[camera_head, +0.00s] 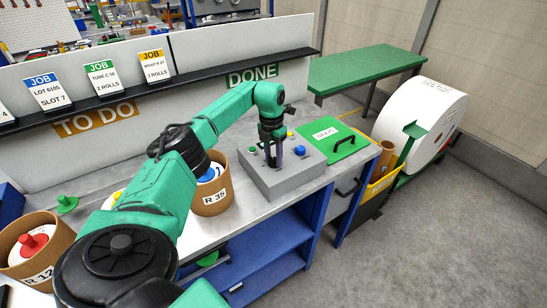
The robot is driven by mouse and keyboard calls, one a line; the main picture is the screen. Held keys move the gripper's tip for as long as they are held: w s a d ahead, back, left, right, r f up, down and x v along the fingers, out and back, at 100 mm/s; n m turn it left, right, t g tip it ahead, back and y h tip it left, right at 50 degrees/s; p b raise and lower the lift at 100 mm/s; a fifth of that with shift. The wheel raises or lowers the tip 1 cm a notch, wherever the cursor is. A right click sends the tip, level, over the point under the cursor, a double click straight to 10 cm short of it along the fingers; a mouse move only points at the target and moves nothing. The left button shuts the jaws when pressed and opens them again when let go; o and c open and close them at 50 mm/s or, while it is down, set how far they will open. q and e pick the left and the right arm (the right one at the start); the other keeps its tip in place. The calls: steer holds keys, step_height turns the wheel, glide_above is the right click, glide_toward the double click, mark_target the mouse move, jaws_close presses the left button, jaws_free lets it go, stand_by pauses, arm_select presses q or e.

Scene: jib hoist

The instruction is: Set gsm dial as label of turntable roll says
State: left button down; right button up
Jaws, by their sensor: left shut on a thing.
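My left gripper (272,156) points down at the top of a grey control box (285,180) on the bench. Its fingers are shut on a small part there, apparently the gsm dial, which they mostly hide. I cannot read the dial's setting. A green knob, a yellow one and a blue knob (300,150) also show on the box top. A large white roll (425,110) stands at the right by a green stand; its print is too small to read. I cannot tell whether it is the turntable roll. My right gripper is not in view.
A brown roll marked R 39 (212,196) stands left of the box, and another brown roll (38,262) at the far left. A green plate (333,143) lies right of the box. Job cards (47,92) stand on the black shelf. The floor at right is clear.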

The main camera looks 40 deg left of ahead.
mark_target(272, 158)
arm_select(q)
steer(key=shift+w+r+m, duration=0.1)
steer(key=shift+m, duration=0.6)
steer(key=shift+c, duration=2.2)
jaws_free()
steer(key=shift+r, duration=0.35)
step_height(272, 158, up, 14)
steer(key=b, duration=0.2)
steer(key=shift+a, duration=0.4)
steer(key=shift+f, duration=0.1)
